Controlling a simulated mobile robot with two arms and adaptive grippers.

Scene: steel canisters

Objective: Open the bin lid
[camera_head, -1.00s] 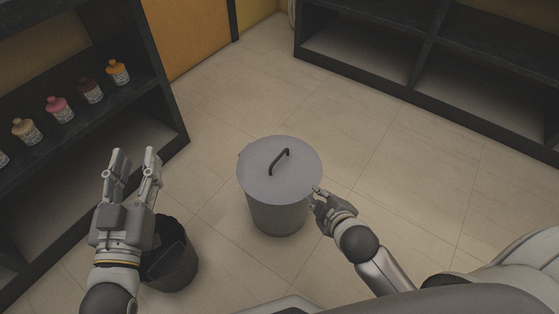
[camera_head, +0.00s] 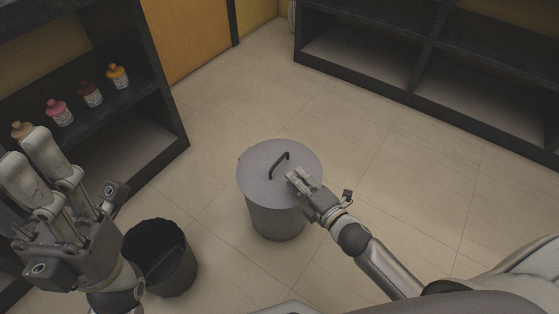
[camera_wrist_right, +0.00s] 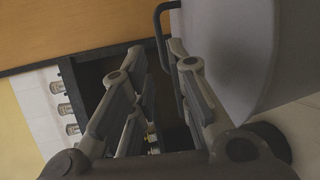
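The grey round bin (camera_head: 275,222) stands on the floor with its flat lid (camera_head: 258,188) resting on top. The lid's dark bar handle (camera_head: 279,164) arches up near its middle. My right gripper (camera_head: 294,177) is over the lid, its fingertips just to the right of and nearer than the handle. In the right wrist view its fingers (camera_wrist_right: 155,58) are spread, with the handle (camera_wrist_right: 161,42) close to the right-hand finger and the lid (camera_wrist_right: 235,45) at the right. Contact cannot be told. My left gripper (camera_head: 26,152) is open and empty at the left, away from the bin.
A black open basket (camera_head: 178,238) stands on the floor left of the bin. A dark shelf (camera_head: 150,88) with several bottles, one orange-topped (camera_head: 117,77), is at the left. An empty dark shelf unit (camera_head: 405,95) is at the back right.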

